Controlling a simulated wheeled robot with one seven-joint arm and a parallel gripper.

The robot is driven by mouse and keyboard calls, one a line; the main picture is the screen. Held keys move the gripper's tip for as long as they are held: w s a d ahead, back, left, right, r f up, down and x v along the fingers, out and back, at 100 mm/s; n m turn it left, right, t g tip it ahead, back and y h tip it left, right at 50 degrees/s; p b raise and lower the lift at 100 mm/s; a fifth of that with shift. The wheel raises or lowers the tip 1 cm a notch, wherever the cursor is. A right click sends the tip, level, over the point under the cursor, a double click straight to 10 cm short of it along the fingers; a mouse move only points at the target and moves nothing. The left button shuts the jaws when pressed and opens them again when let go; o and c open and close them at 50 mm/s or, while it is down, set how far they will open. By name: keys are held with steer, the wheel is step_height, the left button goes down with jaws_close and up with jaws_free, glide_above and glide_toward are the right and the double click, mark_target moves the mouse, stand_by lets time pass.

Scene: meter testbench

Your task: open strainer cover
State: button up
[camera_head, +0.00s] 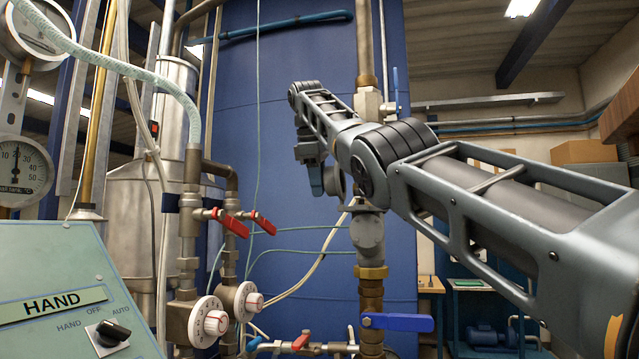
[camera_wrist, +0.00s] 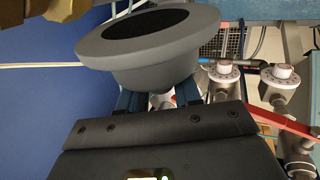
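The strainer is the grey fitting (camera_head: 368,232) on the vertical brass pipe in the head view. A grey round part (camera_head: 333,181) on its upper left is partly hidden by my gripper. In the wrist view, a grey bowl-like part with a wide rim and a dark round face (camera_wrist: 165,62) fills the top centre. I cannot tell whether it is the cover or the body. My gripper (camera_head: 317,184) points down beside the strainer. In the wrist view, my gripper's two blue fingers (camera_wrist: 159,97) stand apart just below the bowl-like part. Their tips are partly hidden, and contact is unclear.
A blue-handled valve (camera_head: 398,322) sits lower on the same pipe. Red-handled valves (camera_head: 234,223) and white dials (camera_head: 208,322) stand left. A green control box (camera_head: 70,290) is at the lower left. A blue wall panel (camera_head: 300,90) lies behind.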

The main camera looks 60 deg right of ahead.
steer(key=shift+o, duration=1.3)
steer(key=shift+r, duration=0.1)
steer(key=p+v, duration=0.2)
steer(key=v, duration=0.5)
steer(key=shift+r+p, duration=0.25)
steer(key=shift+p, duration=0.15)
steer(key=shift+a, duration=0.15)
steer(key=shift+c, duration=0.2)
